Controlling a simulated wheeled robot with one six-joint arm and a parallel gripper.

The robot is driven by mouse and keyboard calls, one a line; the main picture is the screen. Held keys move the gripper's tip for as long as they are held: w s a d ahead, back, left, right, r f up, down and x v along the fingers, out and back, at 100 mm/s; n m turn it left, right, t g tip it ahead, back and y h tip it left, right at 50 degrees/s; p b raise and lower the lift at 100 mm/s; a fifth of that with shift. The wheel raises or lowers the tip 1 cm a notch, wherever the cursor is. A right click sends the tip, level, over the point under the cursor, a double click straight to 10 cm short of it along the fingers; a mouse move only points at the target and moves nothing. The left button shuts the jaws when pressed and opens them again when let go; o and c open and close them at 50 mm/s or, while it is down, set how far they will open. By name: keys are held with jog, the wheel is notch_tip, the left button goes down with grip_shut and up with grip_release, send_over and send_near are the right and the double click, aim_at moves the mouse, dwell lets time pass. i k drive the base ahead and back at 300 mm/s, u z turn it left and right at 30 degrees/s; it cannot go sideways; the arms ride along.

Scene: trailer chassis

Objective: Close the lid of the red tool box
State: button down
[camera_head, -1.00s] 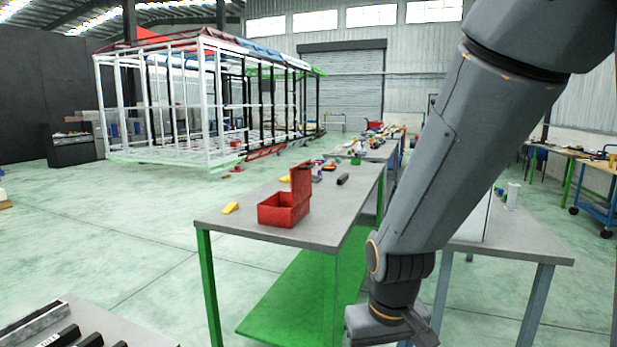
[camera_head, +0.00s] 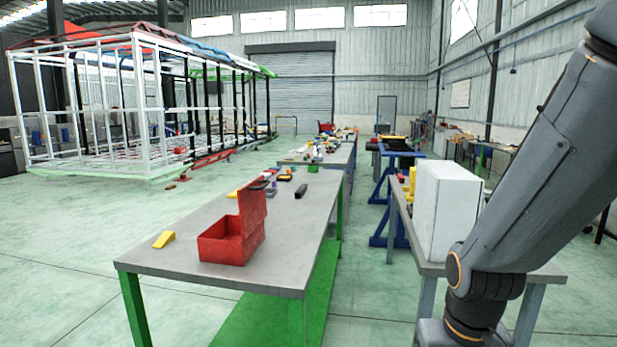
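The red tool box (camera_head: 222,250) stands on the near part of a grey-topped table (camera_head: 180,262) with green legs. Its lid (camera_head: 252,210) is up, standing roughly vertical on the box's right side, and the box is open at the top. My arm comes down along the right side of the picture, apart from the box and well to its right. The fingers of my gripper are cut off by the bottom edge, so I cannot see whether it is open or shut.
A yellow wedge-shaped thing (camera_head: 164,239) lies left of the box. A black object (camera_head: 301,191) and several small items lie farther back on the table. A white box (camera_head: 447,211) stands on another table at the right. Open floor (camera_head: 60,255) lies to the left.

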aim_at(252, 198)
jog(key=z, duration=0.05)
jog(key=i, duration=0.65)
jog(key=u, duration=0.6)
jog(key=i, duration=0.6)
jog(key=u, duration=0.45)
